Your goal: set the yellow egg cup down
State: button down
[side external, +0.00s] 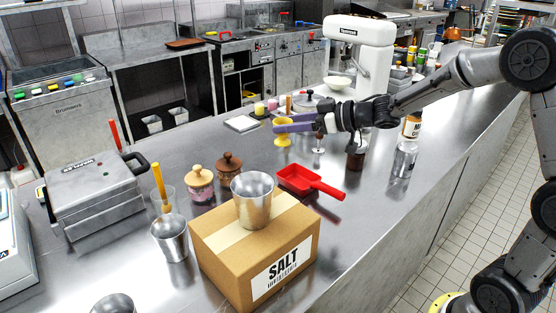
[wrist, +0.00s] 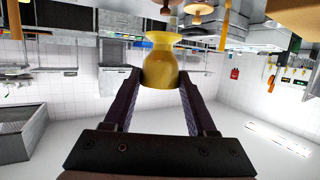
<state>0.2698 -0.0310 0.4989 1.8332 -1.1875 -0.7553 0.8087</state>
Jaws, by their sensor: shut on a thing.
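The yellow egg cup (side external: 283,140) is in my gripper's jaws, left of the white mixer in the side external view. My gripper (side external: 277,126) reaches in from the right with its purple fingers level, closed on the cup. In the wrist view the egg cup (wrist: 160,68) sits between the two fingertips (wrist: 160,80), with its narrow waist and flared end toward the top of the picture. I cannot tell whether its foot touches the counter (side external: 240,150).
A small goblet (side external: 318,145) and a dark bottle (side external: 356,155) stand under my wrist. A red pan (side external: 300,180), two lidded jars (side external: 200,185) and a salt box (side external: 225,250) are nearer the camera. A white tablet-like slab (side external: 241,123) lies left of the cup.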

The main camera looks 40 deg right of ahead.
jog(key=d+f, duration=0.3)
jog(key=d, duration=0.5)
jog(key=shift+m+h, duration=0.3)
jog(key=shift+h, duration=0.2)
jog(key=w+d+f, duration=0.1)
jog(key=w+f, duration=0.2)
jog(key=w, duration=0.1)
jog(key=w+d+f, duration=0.1)
jog(key=w+f, duration=0.2)
jog(key=w, duration=0.1)
jog(key=w+f, duration=0.3)
jog(key=w, duration=0.2)
jog(key=shift+w+d, duration=0.1)
jog(key=shift+d, duration=0.3)
jog(key=shift+w+f, duration=0.45)
jog(key=shift+f, duration=1.55)
jog(key=shift+f, duration=0.15)
jog(key=shift+c, duration=1)
grip_release()
